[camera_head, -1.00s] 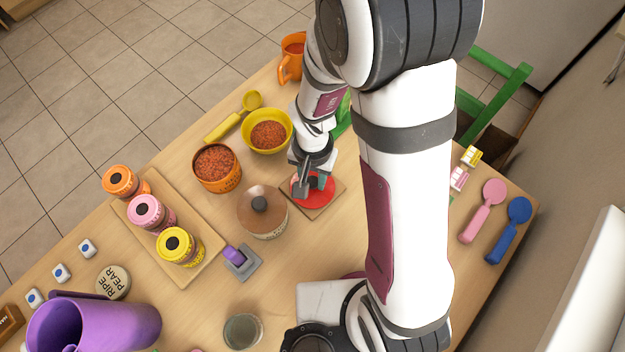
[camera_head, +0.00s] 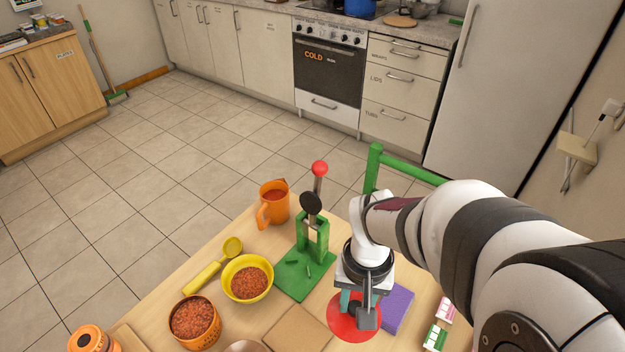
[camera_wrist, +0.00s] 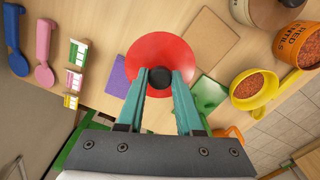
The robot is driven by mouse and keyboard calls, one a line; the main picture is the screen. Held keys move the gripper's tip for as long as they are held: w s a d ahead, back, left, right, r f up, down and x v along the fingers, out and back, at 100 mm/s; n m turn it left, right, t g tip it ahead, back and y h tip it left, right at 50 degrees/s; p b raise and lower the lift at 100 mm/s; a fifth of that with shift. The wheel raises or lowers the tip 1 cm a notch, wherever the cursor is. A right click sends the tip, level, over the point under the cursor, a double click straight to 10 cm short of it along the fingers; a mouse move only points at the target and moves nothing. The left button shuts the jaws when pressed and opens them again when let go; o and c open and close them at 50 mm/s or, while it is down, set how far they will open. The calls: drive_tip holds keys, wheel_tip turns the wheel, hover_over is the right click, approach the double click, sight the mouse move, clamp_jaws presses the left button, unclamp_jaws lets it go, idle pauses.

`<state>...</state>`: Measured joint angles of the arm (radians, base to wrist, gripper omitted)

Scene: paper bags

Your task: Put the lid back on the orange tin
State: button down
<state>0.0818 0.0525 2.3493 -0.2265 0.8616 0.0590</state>
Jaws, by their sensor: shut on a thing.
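A red round lid (camera_head: 340,324) with a black knob is in my gripper (camera_head: 359,300). In the wrist view the two teal fingertips of my gripper (camera_wrist: 160,76) are shut on the black knob, with the red disc (camera_wrist: 160,48) beyond them. The lid appears raised above the table; its exact height is unclear. The orange tin (camera_head: 187,338) stands open, full of red lentils, to the left of my gripper in the head view. In the wrist view the tin (camera_wrist: 288,42) is at the upper right, with printed lettering.
A bare brown board (camera_head: 297,331) lies between lid and tin. A yellow bowl of lentils (camera_head: 262,266), a yellow scoop (camera_head: 203,279), a green press (camera_head: 300,278) and an orange mug (camera_head: 275,205) stand behind. A purple block (camera_head: 398,306) is beside the lid.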

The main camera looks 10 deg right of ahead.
drive_tip(key=w+a+r+n, duration=0.1)
drive_tip(key=w+a, duration=0.3)
drive_tip(key=a, duration=0.3)
drive_tip(key=w+a+n, duration=0.2)
drive_tip(key=w+a, duration=0.2)
drive_tip(key=a, duration=0.3)
drive_tip(key=s+a+n, duration=0.2)
drive_tip(key=a, duration=1.5)
drive_tip(key=shift+w+f, duration=0.15)
drive_tip(key=shift+f, duration=1.35)
drive_tip(key=shift+w+f, duration=0.1)
drive_tip(key=shift+f, duration=1.35)
drive_tip(key=shift+f, duration=0.15)
unclamp_jaws()
